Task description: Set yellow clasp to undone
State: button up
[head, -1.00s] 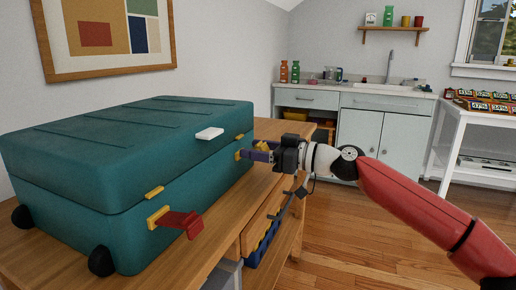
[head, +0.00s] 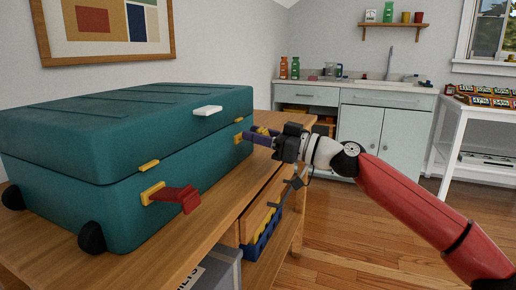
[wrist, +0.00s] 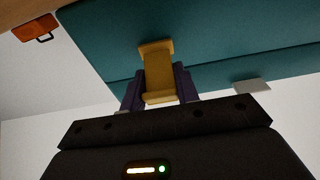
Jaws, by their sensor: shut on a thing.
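The teal suitcase (head: 110,140) lies flat on a wooden desk, its lid down. The yellow clasp (wrist: 158,75) is on its front, at the end farther from the head camera; the clasp's plate (head: 238,138) shows there too. My gripper (head: 258,137) reaches it from the right. In the wrist view, the purple fingers (wrist: 159,90) are on both sides of the yellow lever and shut on it. In the head view the fingers hide most of the lever. A yellow catch (head: 239,119) sits on the lid above.
A second clasp with a red lever (head: 178,197) stands out from the nearer part of the suitcase front. Open floor (head: 350,240) lies to the right.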

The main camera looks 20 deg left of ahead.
jog(key=shift+f+y+b, duration=0.7)
jog(key=shift+y+b, duration=0.4)
jog(key=shift+b, duration=1.7)
jog(key=shift+d+r+b, duration=0.1)
jog(key=shift+r+b, duration=0.05)
jog(key=shift+b, duration=0.4)
jog(key=shift+y, duration=0.3)
jog(key=shift+r, duration=0.15)
jog(key=o, duration=1)
jog(key=v, duration=0.8)
